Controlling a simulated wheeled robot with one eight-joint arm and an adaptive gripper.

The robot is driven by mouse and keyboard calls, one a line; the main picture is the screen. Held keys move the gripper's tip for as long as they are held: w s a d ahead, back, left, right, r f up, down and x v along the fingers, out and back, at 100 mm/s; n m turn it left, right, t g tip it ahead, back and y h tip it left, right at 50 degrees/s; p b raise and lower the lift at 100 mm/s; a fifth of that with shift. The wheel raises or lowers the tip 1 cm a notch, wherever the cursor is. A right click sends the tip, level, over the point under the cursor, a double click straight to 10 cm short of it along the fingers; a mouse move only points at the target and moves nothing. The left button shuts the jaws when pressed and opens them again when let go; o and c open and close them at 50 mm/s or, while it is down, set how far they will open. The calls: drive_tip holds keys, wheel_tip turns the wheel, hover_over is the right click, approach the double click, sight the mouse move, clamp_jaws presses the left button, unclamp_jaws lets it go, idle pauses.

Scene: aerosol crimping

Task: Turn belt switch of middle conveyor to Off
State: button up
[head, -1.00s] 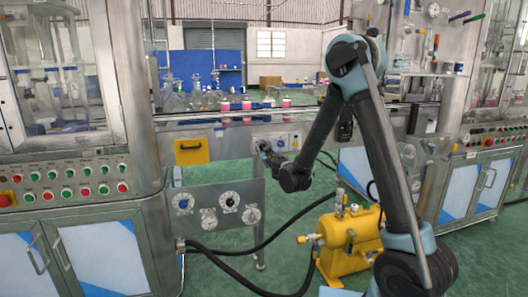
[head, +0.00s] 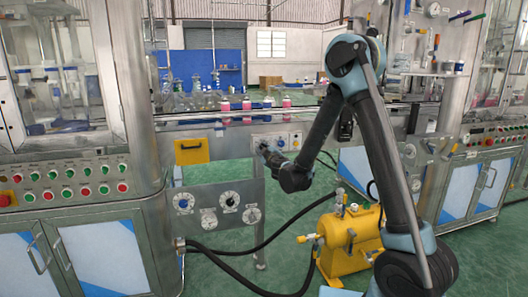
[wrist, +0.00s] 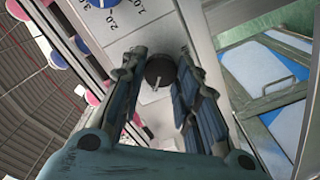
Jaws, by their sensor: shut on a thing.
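The middle conveyor (head: 240,119) runs across the head view, with bottles on its belt. A control panel with round dials sits on its front. A light pointer mark shows on the knob. Any On or Off lettering beside it cannot be read.
Beside the gripper are blue-centred dials (head: 296,141). Below is a plate with several dials (head: 183,203). A yellow box (head: 192,151) is to the left. A yellow tank (head: 350,238) with black hoses stands on the floor at lower right.

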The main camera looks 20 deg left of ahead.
drive_tip(key=shift+s+a, duration=0.1)
drive_tip(key=shift+s, duration=0.05)
drive_tip(key=o, duration=1)
drive_tip(key=shift+c, duration=0.2)
drive_tip(key=shift+o, duration=0.5)
drive_tip(key=v, duration=1.2)
drive_tip(key=shift+w+d+f, duration=0.1)
drive_tip(key=shift+w+d, duration=0.1)
